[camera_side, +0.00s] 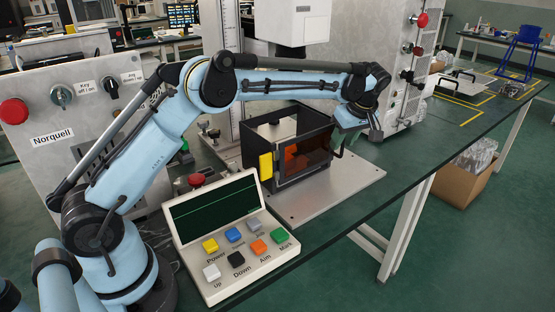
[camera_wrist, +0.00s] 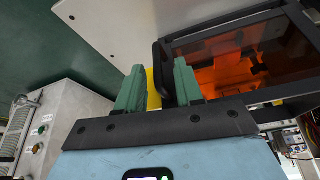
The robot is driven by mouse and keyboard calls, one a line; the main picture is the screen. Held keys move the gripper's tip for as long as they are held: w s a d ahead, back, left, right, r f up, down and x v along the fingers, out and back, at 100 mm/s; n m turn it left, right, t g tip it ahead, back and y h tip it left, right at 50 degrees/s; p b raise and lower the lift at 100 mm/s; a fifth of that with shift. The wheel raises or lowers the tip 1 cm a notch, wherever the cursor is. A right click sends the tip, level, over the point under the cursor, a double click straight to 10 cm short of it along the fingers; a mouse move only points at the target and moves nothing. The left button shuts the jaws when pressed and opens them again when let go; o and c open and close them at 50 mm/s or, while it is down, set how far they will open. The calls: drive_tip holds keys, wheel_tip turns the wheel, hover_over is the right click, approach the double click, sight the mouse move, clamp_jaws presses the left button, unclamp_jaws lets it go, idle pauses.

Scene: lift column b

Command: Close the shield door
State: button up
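The shield box (camera_side: 258,152) is a black-framed enclosure with dark, see-through panels. The shield door (camera_side: 318,158) is a dark orange-tinted panel on it, and the tinted panel also shows in the wrist view (camera_wrist: 255,60). I cannot tell whether the door is fully shut. A black curved handle (camera_wrist: 158,58) shows in the wrist view at the panel's left edge. My gripper (camera_wrist: 158,85) has its two green fingers apart, one on each side of the handle's near end. Contact is not visible. In the side view my gripper (camera_side: 343,140) is at the box's right edge, partly hidden.
The box stands on a metal plate (camera_side: 345,184) on the dark green bench. A yellow piece (camera_side: 266,167) is at its left. A control console (camera_side: 230,240) with coloured buttons is in front. A white machine head (camera_side: 303,22) hangs above. The plate's right part is clear.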

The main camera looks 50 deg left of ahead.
drive_tip(key=v, duration=1.1)
drive_tip(key=shift+r, duration=0.25)
drive_tip(key=shift+d, duration=0.15)
drive_tip(key=s+a+r+m+t+h, duration=0.1)
drive_tip(key=s+r+m+t+h, duration=0.2)
drive_tip(key=s+m, duration=0.75)
drive_tip(key=s+f+m+t, duration=0.1)
drive_tip(key=s+f+m, duration=0.1)
drive_tip(key=s+f, duration=0.3)
drive_tip(key=s+f+m+t+h, duration=0.1)
drive_tip(key=s+f, duration=0.4)
drive_tip(key=s, duration=0.5)
drive_tip(key=shift+s+d+f+m+t, duration=0.25)
drive_tip(key=shift+m+t, duration=0.35)
drive_tip(key=shift+m, duration=0.55)
drive_tip(key=shift+o, duration=0.5)
drive_tip(key=shift+r, duration=0.1)
